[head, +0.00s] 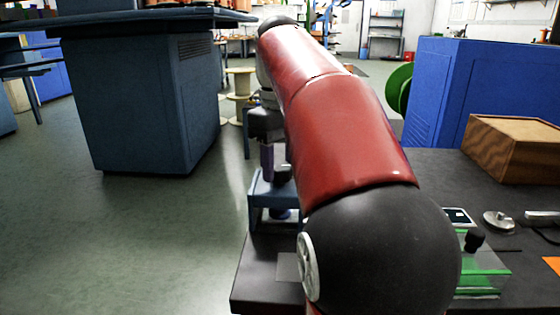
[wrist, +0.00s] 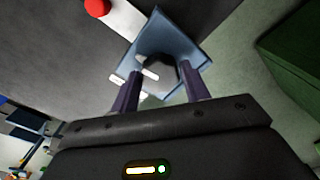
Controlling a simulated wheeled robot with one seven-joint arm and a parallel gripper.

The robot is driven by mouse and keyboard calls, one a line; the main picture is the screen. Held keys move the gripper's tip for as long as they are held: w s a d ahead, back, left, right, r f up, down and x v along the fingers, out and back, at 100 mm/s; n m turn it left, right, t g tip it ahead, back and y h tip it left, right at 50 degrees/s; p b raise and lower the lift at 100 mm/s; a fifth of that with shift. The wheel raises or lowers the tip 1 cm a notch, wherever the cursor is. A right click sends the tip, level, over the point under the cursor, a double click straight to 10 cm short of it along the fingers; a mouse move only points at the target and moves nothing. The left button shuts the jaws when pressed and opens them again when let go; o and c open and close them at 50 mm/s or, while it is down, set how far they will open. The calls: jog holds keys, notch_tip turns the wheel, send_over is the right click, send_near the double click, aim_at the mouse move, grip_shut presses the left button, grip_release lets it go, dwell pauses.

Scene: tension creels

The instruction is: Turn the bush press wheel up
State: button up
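The blue bush press (head: 272,188) stands at the left edge of the dark bench, partly hidden by my arm. In the wrist view its blue frame (wrist: 172,27) lies just beyond my fingers. A dark rounded part and pale metal bars (wrist: 150,74) show in front of the frame, near the left fingertip. I cannot tell whether these belong to the wheel or whether a finger touches them. My gripper (wrist: 163,70) has its two purple fingers apart, with nothing clearly held between them. In the head view my gripper (head: 268,165) points down at the press.
The dark bench (head: 430,170) holds a wooden box (head: 512,148), a green clear-sided device (head: 482,270) and small metal parts at the right. A red knob (wrist: 97,7) shows in the wrist view. A blue cabinet (head: 150,95) stands at left, with open floor before it.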

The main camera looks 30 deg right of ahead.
jog(key=c, duration=0.5)
jog(key=shift+n+p, duration=0.3)
jog(key=n+p, duration=0.2)
jog(key=shift+r+p, duration=0.2)
jog(key=shift+p, duration=0.1)
jog(key=n+p, duration=0.3)
jog(key=n, duration=0.2)
jog(key=n+p, duration=0.2)
jog(key=n, duration=0.2)
jog(key=shift+f, duration=0.15)
jog(key=shift+n+p, duration=0.3)
jog(key=shift+n, duration=2.2)
